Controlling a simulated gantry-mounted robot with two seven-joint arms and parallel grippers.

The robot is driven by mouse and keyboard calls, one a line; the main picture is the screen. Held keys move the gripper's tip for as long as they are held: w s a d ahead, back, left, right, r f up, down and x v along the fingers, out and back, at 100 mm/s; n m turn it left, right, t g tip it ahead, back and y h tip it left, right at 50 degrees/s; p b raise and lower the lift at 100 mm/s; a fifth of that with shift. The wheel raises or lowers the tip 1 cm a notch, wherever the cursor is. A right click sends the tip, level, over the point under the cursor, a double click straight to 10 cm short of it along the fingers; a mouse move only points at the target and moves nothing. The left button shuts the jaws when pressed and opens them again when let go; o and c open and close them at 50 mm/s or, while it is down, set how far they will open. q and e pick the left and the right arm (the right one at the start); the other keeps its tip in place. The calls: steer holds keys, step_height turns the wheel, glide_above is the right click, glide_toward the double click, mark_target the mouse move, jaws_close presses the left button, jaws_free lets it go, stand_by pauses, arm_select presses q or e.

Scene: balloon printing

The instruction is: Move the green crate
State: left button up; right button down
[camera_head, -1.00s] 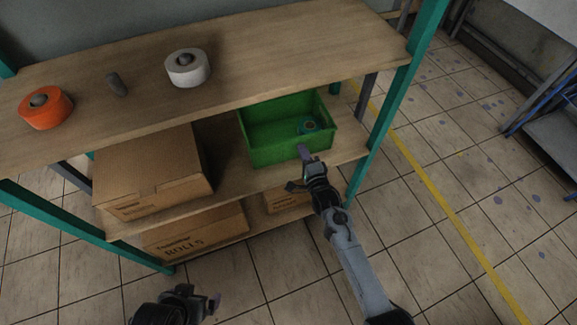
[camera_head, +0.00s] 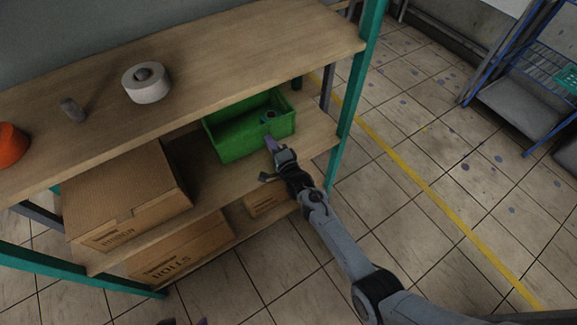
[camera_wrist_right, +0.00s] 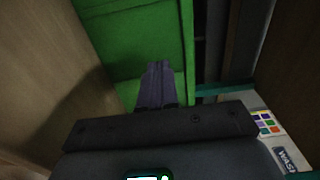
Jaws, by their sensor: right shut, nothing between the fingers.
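The green crate (camera_head: 232,145) stands on the middle shelf board, near its right end, with a small round teal-and-dark item inside. My right gripper (camera_head: 271,142) is in front of the crate's front wall, toward its right side. Its fingers are shut with nothing between them. In the right wrist view the shut fingers (camera_wrist_right: 157,80) lie over the lower part of the crate's green wall (camera_wrist_right: 135,40); I cannot tell whether they touch it. Only small tips of my left gripper (camera_head: 185,322) show at the bottom edge of the head view.
A cardboard box (camera_head: 125,195) sits left of the crate on the same board. The top board (camera_head: 230,50) overhangs the crate's back, carrying a white roll (camera_head: 146,82) and an orange roll (camera_head: 10,145). A teal post (camera_head: 357,85) stands to the right. Floor in front is open.

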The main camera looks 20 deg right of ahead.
steer(key=s+d+f+g+p, duration=0.1)
steer(key=s+d+f+p, duration=0.15)
steer(key=s+p, duration=0.95)
steer(key=s+d+r+n+g+h+p, duration=0.1)
steer(key=s+r+n+g, duration=0.4)
steer(key=s, duration=0.6)
steer(key=s+d+r+n+g+h, duration=0.1)
steer(key=s+r+n+g, duration=0.3)
steer(key=s+r+n, duration=0.5)
steer(key=s+d+r+n+g+p, duration=0.15)
steer(key=s+r+n+g, duration=0.3)
steer(key=s, duration=0.75)
step_height(320, 180, up, 38)
steer(key=p, duration=3.7)
steer(key=shift+s+p, duration=0.25)
steer(key=shift+p, duration=0.1)
steer(key=shift+d, duration=0.1)
